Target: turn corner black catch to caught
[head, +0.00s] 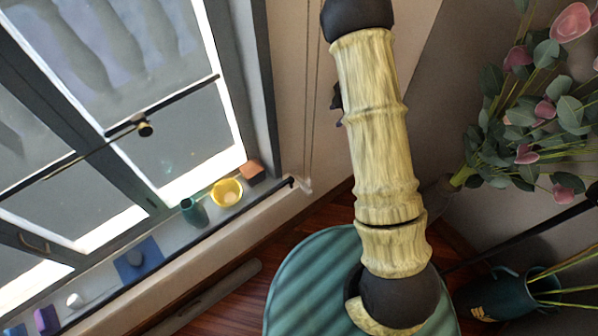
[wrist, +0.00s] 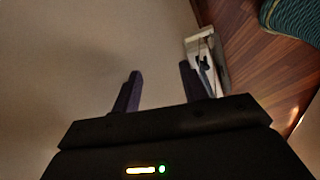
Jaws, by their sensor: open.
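My gripper (wrist: 160,71) is open and empty in the wrist view, its two dark fingers apart with a plain wall beyond. A small black piece (wrist: 203,63), which looks like the catch, sits on a pale fitting just right of the right fingertip. I cannot tell its turned position or its distance from the finger. In the head view a small black piece (head: 292,182) shows at the right end of the window sill, and it may be the same one. In that view my arm hides most of my gripper; a dark bit shows at the arm's left edge.
The sill (head: 172,244) holds a yellow bowl (head: 227,192), a teal cup (head: 194,212) and small blocks. A window handle (head: 145,128) is above. A round teal ribbed seat or table (head: 310,285) stands below my arm. A leafy plant (head: 530,110) is at right.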

